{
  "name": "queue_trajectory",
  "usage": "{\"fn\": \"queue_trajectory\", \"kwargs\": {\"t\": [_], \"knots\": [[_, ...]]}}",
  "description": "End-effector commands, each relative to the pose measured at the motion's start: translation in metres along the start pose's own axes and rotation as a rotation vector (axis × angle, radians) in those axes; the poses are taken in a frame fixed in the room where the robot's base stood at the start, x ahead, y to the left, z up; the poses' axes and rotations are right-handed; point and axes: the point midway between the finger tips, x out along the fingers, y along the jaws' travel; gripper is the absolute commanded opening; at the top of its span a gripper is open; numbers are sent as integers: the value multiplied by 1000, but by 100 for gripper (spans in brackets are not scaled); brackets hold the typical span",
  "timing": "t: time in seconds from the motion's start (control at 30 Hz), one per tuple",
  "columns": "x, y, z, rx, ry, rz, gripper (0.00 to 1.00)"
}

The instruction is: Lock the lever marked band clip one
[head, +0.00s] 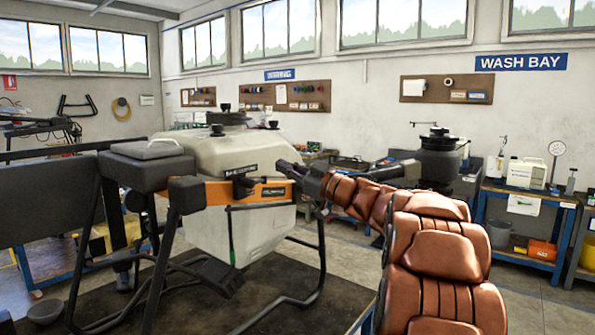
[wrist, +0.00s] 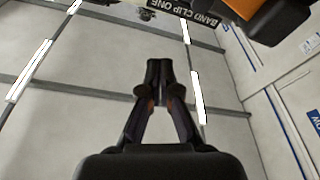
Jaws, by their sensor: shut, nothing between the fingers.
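The spray drone's cream tank (head: 215,155) has an orange band (head: 272,192) across its side. A dark clip part (head: 243,185) sits on the band below a small black label (head: 241,169), too small to read there. In the wrist view a black label reading BAND CLIP ONE (wrist: 183,16) shows upside down at the top edge. Beside it are an orange part (wrist: 243,8) and a black block (wrist: 278,22). I cannot tell the lever's position. My gripper (head: 283,166) is shut and empty, right of the label near the band; its fingertips (wrist: 158,65) meet in the wrist view.
The drone's black arm and block (head: 146,168) stand left of the tank, with black landing legs (head: 320,245) below. A blue bench (head: 525,205) stands at the right under the WASH BAY sign (head: 520,62). The floor between drone and bench looks partly clear.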

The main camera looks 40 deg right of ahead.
Motion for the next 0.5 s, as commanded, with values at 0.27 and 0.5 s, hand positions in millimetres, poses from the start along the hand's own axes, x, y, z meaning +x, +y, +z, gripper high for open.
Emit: {"fn": "queue_trajectory", "kwargs": {"t": [0.27, 0.5], "knots": [[44, 0, 3, 1, 1, -1, 0], [48, 1, 31, 1, 1, 1, 0]]}}
